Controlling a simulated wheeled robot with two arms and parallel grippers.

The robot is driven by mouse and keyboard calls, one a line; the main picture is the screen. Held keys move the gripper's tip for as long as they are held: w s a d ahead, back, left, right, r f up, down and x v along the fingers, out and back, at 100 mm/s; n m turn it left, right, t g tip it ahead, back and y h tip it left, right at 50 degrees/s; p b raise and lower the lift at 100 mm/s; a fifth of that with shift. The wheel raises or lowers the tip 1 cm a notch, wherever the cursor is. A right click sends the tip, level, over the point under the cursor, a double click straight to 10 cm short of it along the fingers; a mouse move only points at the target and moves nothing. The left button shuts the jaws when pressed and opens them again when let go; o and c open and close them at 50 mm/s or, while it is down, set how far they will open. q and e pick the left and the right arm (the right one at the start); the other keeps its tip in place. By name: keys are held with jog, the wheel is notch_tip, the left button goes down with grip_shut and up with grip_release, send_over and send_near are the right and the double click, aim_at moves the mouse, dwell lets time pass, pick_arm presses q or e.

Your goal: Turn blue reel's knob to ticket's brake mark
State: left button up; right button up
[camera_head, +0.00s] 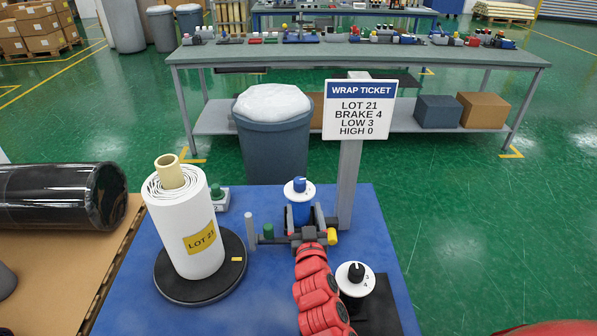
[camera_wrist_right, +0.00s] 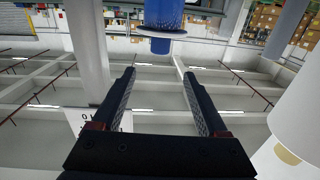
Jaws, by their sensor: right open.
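The blue reel (camera_head: 300,213) stands upright on the blue tabletop, with a white dial and a blue knob (camera_head: 299,184) on top. Its dial marks are too small to read. The wrap ticket (camera_head: 360,110) on a grey post reads LOT 21, BRAKE 4, LOW 3, HIGH 0. My right gripper (camera_head: 304,214) is open at the reel, its fingers either side of the blue body in the head view. In the right wrist view, the blue reel (camera_wrist_right: 164,12) shows beyond the open, empty fingers (camera_wrist_right: 158,76); contact is not visible. My left gripper is not in view.
A white roll labelled LOT 21 (camera_head: 187,225) stands on a black turntable (camera_head: 200,290) at left. A black knob on a white dial (camera_head: 357,277) sits right of my right arm.

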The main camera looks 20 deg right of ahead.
aim_at(300, 184)
jog(key=p+x, duration=0.2)
jog(key=x, duration=1.4)
jog(key=shift+f, duration=0.1)
grip_shut()
